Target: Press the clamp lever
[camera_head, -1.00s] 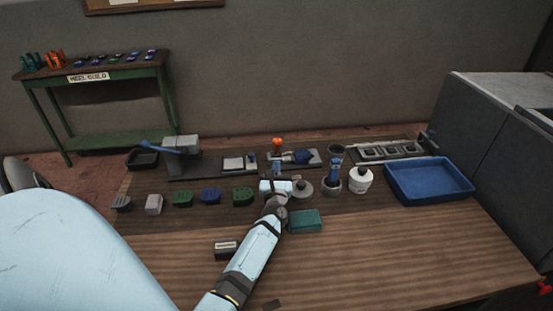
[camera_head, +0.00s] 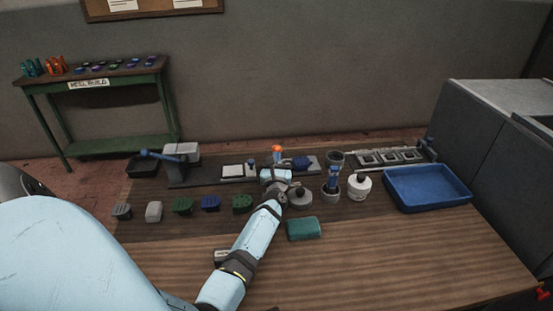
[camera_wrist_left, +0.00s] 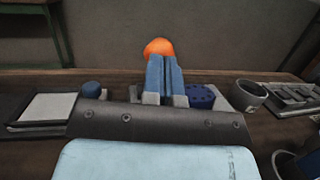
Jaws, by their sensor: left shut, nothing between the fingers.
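The clamp lever's orange knob (camera_head: 277,149) stands upright at the back middle of the bench, beside a dark blue heel piece (camera_head: 302,163) on a grey fixture. My left gripper (camera_head: 278,164) is just in front of the knob, pointing away from me. In the left wrist view its blue fingers (camera_wrist_left: 165,80) are shut together and empty, and the orange knob (camera_wrist_left: 158,47) shows just beyond and above their tips. The fingers hide the lever's shaft. Whether they touch the knob I cannot tell. My right gripper is not in view.
A grey press with a blue handle (camera_head: 160,155) stands at the back left. A row of heel pieces (camera_head: 182,206) lies in front.

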